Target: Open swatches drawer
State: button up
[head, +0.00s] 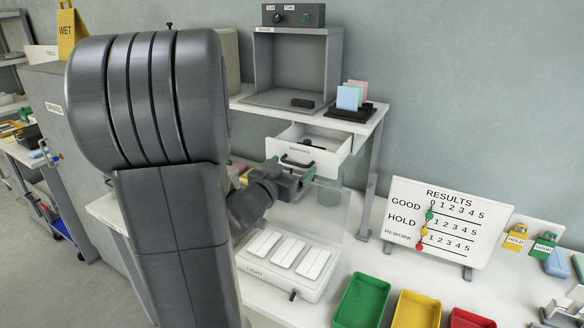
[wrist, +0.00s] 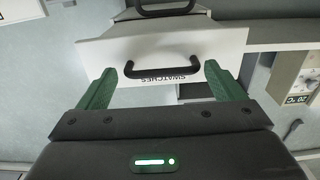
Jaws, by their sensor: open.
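The swatches drawer (head: 325,146) is a white drawer under the shelf table and stands pulled out, with its inside partly showing. Its front also fills the middle of the wrist view (wrist: 215,45), with the SWATCHES label upside down there. A black bar handle (wrist: 162,70) is on that front; it shows in the head view too (head: 297,162). My gripper (head: 290,173) is open just in front of the drawer. In the wrist view its green fingers (wrist: 160,85) stand wide apart, one on each side of the handle. I see no grip on the handle.
A light box (head: 290,262) with white pieces and a clear upright panel lies below my gripper. Green (head: 362,300) and yellow (head: 415,312) trays are at the front right. A results board (head: 437,225) stands at right. A swatch holder (head: 362,110) sits on the shelf above the drawer.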

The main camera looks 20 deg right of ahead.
jog(key=v, duration=1.3)
jog(key=shift+b, duration=0.45)
jog(key=shift+d, duration=0.15)
jog(key=p+x, duration=0.1)
jog(key=x, duration=1.3)
